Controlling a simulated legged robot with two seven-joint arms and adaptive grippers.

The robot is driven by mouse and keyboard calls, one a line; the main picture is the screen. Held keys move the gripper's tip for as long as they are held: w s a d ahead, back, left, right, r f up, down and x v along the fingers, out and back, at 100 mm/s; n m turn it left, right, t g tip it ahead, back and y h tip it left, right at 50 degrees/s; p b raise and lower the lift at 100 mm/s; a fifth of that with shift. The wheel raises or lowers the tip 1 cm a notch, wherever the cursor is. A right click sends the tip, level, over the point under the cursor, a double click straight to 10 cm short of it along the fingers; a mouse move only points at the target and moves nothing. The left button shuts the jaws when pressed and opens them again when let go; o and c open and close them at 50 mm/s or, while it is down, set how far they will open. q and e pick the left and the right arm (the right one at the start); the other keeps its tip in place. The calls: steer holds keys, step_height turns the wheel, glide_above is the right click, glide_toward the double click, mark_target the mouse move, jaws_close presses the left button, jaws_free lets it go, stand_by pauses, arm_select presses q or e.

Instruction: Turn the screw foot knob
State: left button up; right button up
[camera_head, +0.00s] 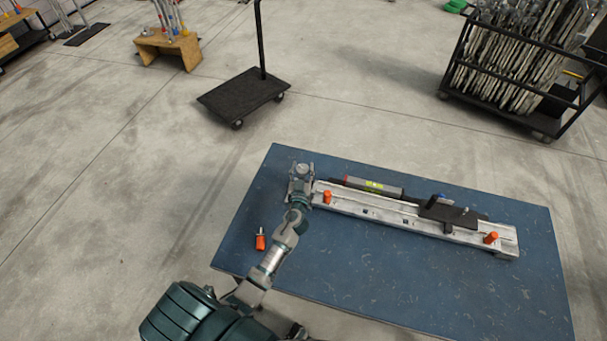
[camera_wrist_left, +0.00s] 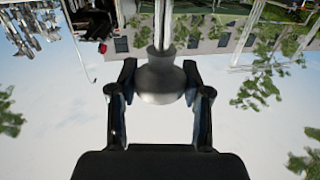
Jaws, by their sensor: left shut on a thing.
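The screw foot knob (camera_wrist_left: 160,82) is a dark grey rounded knob on a bright metal shaft in the left wrist view. My left gripper (camera_wrist_left: 160,92) has a finger on each side of it and is shut on it. In the head view my left gripper (camera_head: 301,175) is at the left end of a long silver beam (camera_head: 385,209), which lies on the blue table (camera_head: 400,290). The gripper and wrist hide the knob there. My right gripper is in neither view.
Orange knobs (camera_head: 327,197) (camera_head: 491,238) stand on the beam. A grey cylinder with a yellow label (camera_head: 373,186) and a black bracket (camera_head: 452,213) are along it. A loose orange-handled piece (camera_head: 261,240) is on the table left of my forearm. The table's front is clear.

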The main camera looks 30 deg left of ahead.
arm_select(q)
steer(key=shift+d+y, duration=0.1)
steer(key=shift+y, duration=0.2)
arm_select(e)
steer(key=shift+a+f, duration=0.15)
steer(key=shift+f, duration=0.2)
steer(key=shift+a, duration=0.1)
arm_select(q)
steer(key=o, duration=1.1)
steer(key=shift+o, duration=0.2)
steer(key=v, duration=1.1)
steer(key=shift+s+d, duration=0.2)
steer(key=shift+s, duration=0.2)
